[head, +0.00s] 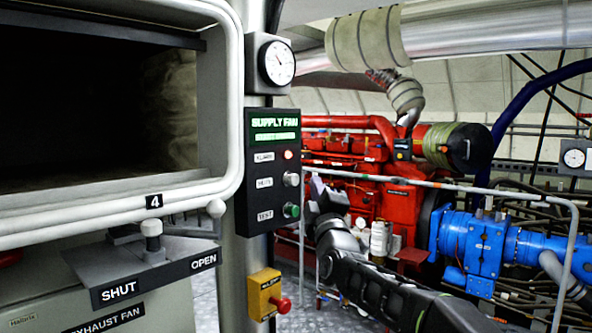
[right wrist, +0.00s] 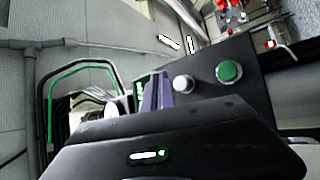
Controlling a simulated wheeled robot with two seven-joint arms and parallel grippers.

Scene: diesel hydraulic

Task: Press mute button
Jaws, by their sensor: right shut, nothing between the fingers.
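The control panel (head: 262,219) is a dark box with a green-lit "SUPPLY FAN" display, mounted on a grey post. The mute button (head: 291,180) is a pale grey knob on the panel's right side, beside the "MUTE" label. A red alarm lamp (head: 288,155) is lit above it, and a green test button (head: 291,211) is below it. My right gripper (head: 318,186) is shut and empty, just right of the mute button. In the right wrist view, the fingers (right wrist: 154,94) are beside the mute button (right wrist: 183,84); contact cannot be told. My left gripper is not in view.
A yellow box (head: 264,294) with a red knob is below the panel. A round gauge (head: 275,63) is above it. An open hatch (head: 100,115) with a white rim is at left. A railing (head: 440,185) and a red engine (head: 350,165) are behind my right arm.

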